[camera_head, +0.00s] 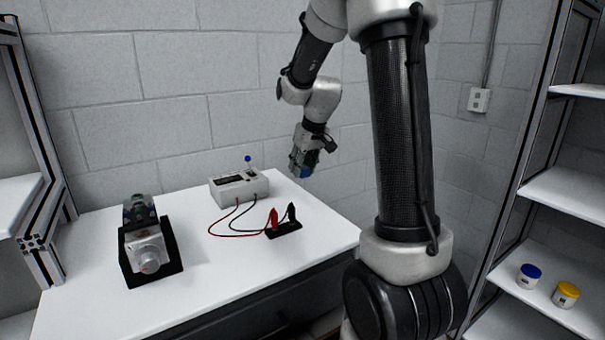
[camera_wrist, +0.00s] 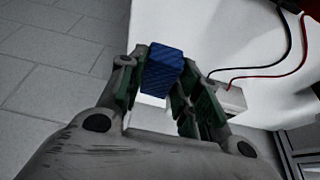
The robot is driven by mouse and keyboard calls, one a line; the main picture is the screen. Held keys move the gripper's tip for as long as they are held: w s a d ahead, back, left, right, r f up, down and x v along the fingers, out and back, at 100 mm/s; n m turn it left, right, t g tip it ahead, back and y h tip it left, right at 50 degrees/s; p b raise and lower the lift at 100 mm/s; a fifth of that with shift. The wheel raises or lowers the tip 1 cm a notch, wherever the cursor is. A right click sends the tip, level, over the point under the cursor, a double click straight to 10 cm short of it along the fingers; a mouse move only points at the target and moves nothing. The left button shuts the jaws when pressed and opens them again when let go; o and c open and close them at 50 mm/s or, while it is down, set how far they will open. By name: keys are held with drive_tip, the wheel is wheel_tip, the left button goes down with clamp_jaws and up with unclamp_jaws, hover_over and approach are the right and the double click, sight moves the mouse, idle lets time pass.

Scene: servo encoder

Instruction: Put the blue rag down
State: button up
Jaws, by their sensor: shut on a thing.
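The blue rag (camera_wrist: 162,68) shows in the wrist view as a small folded blue block between the two fingers of my gripper (camera_wrist: 165,85). The fingers are shut on it. In the head view, my gripper (camera_head: 302,162) hangs from my arm near the back right of the white table (camera_head: 190,302), to the right of the grey box. A bit of the blue rag (camera_head: 305,171) shows at its tip, above the tabletop. My gripper's fingers hide part of the rag.
A grey box (camera_head: 240,187) with red and black leads stands at the table's back. Red and black clips (camera_head: 285,228) sit on a dark base. A motor-like unit (camera_head: 148,250) stands on a black tray at left. A shelf with blue-lidded (camera_head: 529,276) and yellow-lidded (camera_head: 566,294) jars stands right.

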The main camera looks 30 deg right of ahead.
sight(300, 203)
drive_tip(key=o, duration=0.3)
drive_tip(key=c, duration=0.4)
drive_tip(key=shift+o, duration=0.2)
wheel_tip(300, 203, down, 10)
drive_tip(key=shift+r, duration=0.1)
drive_tip(key=shift+f, duration=0.2)
drive_tip(key=o, duration=0.9)
